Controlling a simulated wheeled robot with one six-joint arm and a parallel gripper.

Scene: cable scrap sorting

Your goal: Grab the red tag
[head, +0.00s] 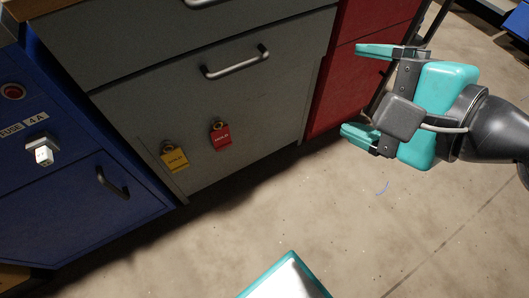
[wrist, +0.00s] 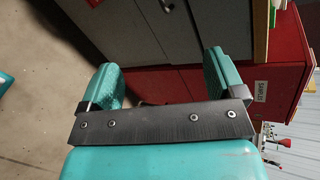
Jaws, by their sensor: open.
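A red tag (head: 221,136) hangs from a small ring on the front of the grey cabinet, below its drawer handle, in the head view. A yellow tag (head: 174,159) hangs to its left and a little lower. My gripper (head: 362,92) is at the upper right of the head view, well to the right of the red tag and apart from it. Its two teal fingers are spread, with nothing between them.
The grey cabinet (head: 130,68) has a bar handle (head: 236,62) above the tags. A blue cabinet (head: 75,215) with a handle and a red button stands at left. A red cabinet (head: 352,70) stands right. The floor (head: 400,230) between is mostly clear.

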